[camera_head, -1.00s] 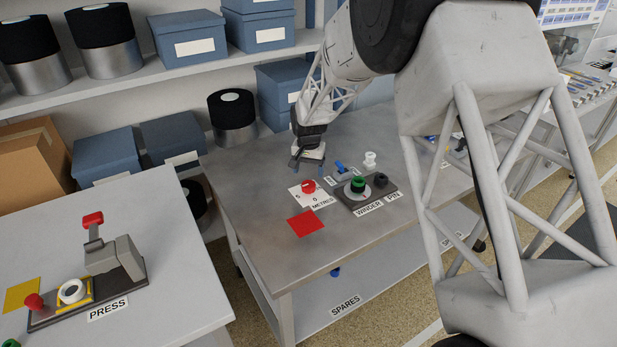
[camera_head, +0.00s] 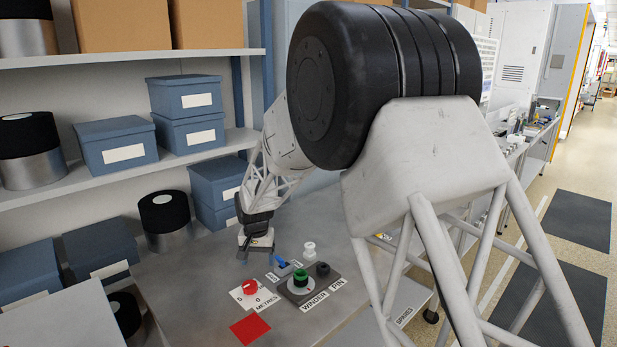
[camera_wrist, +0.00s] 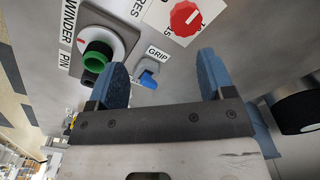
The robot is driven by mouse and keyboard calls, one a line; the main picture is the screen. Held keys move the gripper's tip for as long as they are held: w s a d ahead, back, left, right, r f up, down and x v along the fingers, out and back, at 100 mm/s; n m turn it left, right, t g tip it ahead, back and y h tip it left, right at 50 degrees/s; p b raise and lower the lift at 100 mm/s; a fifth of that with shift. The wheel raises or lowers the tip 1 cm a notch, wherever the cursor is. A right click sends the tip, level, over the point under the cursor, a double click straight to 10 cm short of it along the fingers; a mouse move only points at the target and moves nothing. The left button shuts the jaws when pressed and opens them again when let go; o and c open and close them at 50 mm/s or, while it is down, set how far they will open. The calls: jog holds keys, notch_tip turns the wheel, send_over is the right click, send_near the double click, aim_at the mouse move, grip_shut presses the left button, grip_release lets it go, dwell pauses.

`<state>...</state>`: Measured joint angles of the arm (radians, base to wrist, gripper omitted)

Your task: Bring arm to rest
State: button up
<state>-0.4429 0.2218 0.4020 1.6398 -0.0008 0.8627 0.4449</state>
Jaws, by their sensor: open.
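My gripper (camera_head: 258,246) hangs over the back of the grey bench (camera_head: 190,290), left of the winder controls. In the wrist view my gripper (camera_wrist: 165,82) has its two blue fingers spread apart, with nothing between them. The red METRES dial (camera_head: 250,287) sits on its white plate in front of the gripper. The winder's green spool (camera_head: 300,276) stands on a dark base to the right, with the dark pin (camera_head: 322,268) beside it. The blue GRIP switch (camera_wrist: 148,80) shows near the fingers in the wrist view and does not appear touched.
A red square (camera_head: 250,329) lies on the bench's front part. A white spool-like piece (camera_head: 309,251) stands behind the winder. Blue boxes (camera_head: 215,180) and a black-topped roll (camera_head: 165,218) stand behind and left. The floor at right is open.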

jog(key=s+d+r+t, duration=0.1)
jog(key=s+d+r, duration=0.8)
jog(key=d, duration=0.3)
jog(key=s+d+r, duration=0.8)
jog(key=s+d, duration=0.2)
jog(key=d, duration=0.1)
jog(key=s+d, duration=0.6)
jog(key=s, duration=0.7)
jog(key=s+d+t, duration=0.1)
jog(key=s+d, duration=0.5)
jog(key=s, duration=0.7)
jog(key=shift+d+r, duration=0.4)
